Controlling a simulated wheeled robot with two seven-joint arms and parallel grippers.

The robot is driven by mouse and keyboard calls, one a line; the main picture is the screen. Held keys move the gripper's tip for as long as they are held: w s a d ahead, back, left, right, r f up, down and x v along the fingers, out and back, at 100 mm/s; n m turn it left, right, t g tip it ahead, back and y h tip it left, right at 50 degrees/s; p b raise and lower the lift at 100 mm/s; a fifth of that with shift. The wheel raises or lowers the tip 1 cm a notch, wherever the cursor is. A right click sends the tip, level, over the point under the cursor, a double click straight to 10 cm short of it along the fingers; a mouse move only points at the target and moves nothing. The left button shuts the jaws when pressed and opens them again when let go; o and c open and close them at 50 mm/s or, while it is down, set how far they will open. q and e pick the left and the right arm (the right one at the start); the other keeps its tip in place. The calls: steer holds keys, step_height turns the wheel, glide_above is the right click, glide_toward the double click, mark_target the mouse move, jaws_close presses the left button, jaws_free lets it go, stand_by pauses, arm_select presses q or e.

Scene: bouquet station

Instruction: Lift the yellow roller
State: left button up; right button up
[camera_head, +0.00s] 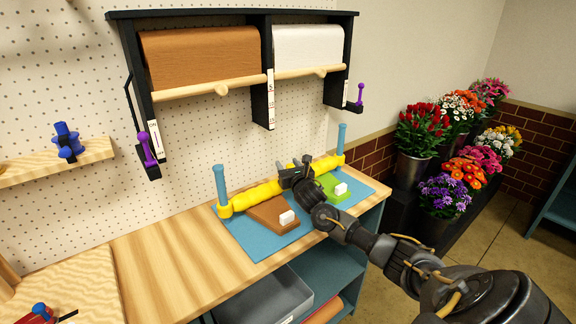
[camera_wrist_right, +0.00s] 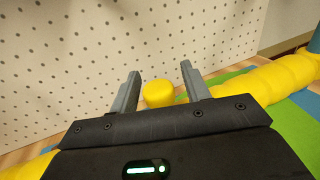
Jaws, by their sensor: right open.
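The yellow roller (camera_head: 256,192) lies across a blue mat (camera_head: 250,236) on the wooden bench, with an upright blue handle (camera_head: 221,186) at its left end and another (camera_head: 341,138) at its right end. My right gripper (camera_head: 289,172) is over the roller's middle and hides part of it. In the right wrist view its two fingers (camera_wrist_right: 160,92) stand apart, with a short yellow piece (camera_wrist_right: 158,94) showing between them. The roller's thick yellow body (camera_wrist_right: 278,80) runs off to the right there. I cannot tell whether the fingers touch it. My left gripper is not in view.
Brown (camera_head: 268,214) and green (camera_head: 334,187) boards with white blocks lie on the mat. A dark shelf with brown (camera_head: 200,55) and white (camera_head: 308,47) rolls hangs above. A grey bin (camera_head: 265,300) sits below the bench. Flower buckets stand right.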

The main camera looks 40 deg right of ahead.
jaws_close()
step_height(320, 180, up, 11)
steer(key=p, duration=0.6)
steer(key=shift+d, duration=0.1)
steer(key=shift+c, duration=1.8)
jaws_free()
steer(key=shift+o, duration=1.8)
steer(key=shift+f, duration=0.15)
